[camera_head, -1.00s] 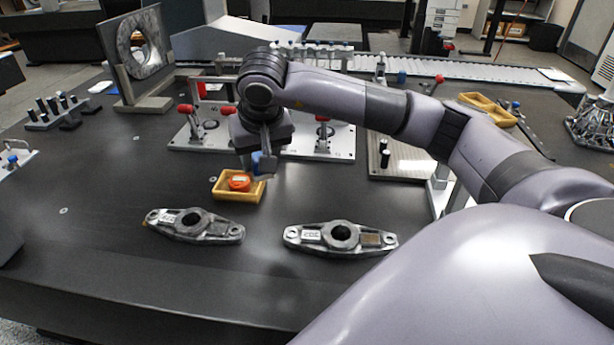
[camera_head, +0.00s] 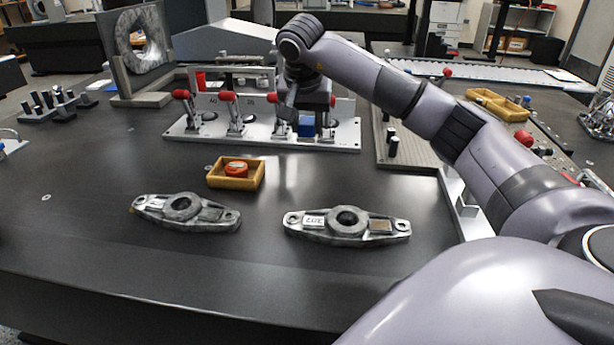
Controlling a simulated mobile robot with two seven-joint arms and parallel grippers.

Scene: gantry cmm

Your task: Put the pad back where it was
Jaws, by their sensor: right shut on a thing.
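My right gripper (camera_head: 304,115) is above the right part of a silver fixture plate (camera_head: 346,135). It is shut on a small blue block (camera_head: 306,125), which appears to be the pad. The block is low over the plate; I cannot tell whether it touches it. The gripper hides part of the block and the clamp behind it. The plate carries several toggle clamps with red handles (camera_head: 228,96). My left gripper is not in view.
A yellow tray (camera_head: 213,176) holding an orange-red round item (camera_head: 237,169) sits in front of the fixture. Two metal castings, a left one (camera_head: 186,210) and a right one (camera_head: 347,225), lie nearer. A ribbed plate (camera_head: 413,150) is at right. The dark front table area is clear.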

